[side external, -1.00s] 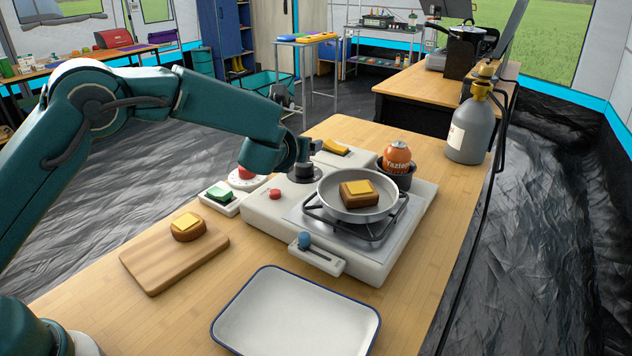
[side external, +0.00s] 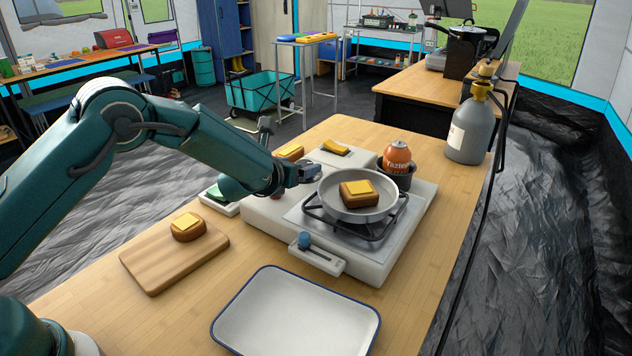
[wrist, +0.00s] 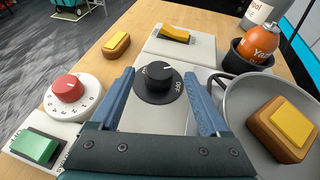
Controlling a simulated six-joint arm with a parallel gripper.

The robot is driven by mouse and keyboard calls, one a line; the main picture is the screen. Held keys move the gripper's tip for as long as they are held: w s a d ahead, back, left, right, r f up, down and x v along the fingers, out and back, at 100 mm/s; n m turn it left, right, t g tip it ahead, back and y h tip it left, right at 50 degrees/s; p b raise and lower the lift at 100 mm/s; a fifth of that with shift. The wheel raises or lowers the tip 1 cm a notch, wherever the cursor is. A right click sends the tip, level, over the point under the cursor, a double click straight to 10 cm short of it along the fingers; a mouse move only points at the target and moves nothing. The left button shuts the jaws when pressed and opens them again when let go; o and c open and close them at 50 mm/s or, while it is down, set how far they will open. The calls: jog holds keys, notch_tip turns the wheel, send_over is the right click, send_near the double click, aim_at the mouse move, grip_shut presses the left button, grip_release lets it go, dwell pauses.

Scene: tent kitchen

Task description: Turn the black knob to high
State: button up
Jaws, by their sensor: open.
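In the wrist view the black knob (wrist: 159,78) stands on a round black dial with white lettering; "OFF" reads at its right side, and the other lettering is too small to read. My gripper (wrist: 159,84) is open, with one blue finger on each side of the knob. Gaps show between the fingers and the knob, and nothing is held. In the side view my gripper (side external: 304,172) is low over the back left of the stove (side external: 372,268), beside the pan, and the black knob is hidden behind it.
A pan (side external: 345,208) with a yellow-topped brown block is close right of my gripper. A red knob (wrist: 68,88), a green switch (wrist: 36,146) and a yellow switch (wrist: 175,35) are nearby. A blue slider (side external: 304,240) is at the stove's front. An orange can (side external: 397,156) stands behind the pan.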

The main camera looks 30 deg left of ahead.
aim_at(304, 163)
jog(key=shift+x, duration=2)
grip_shut()
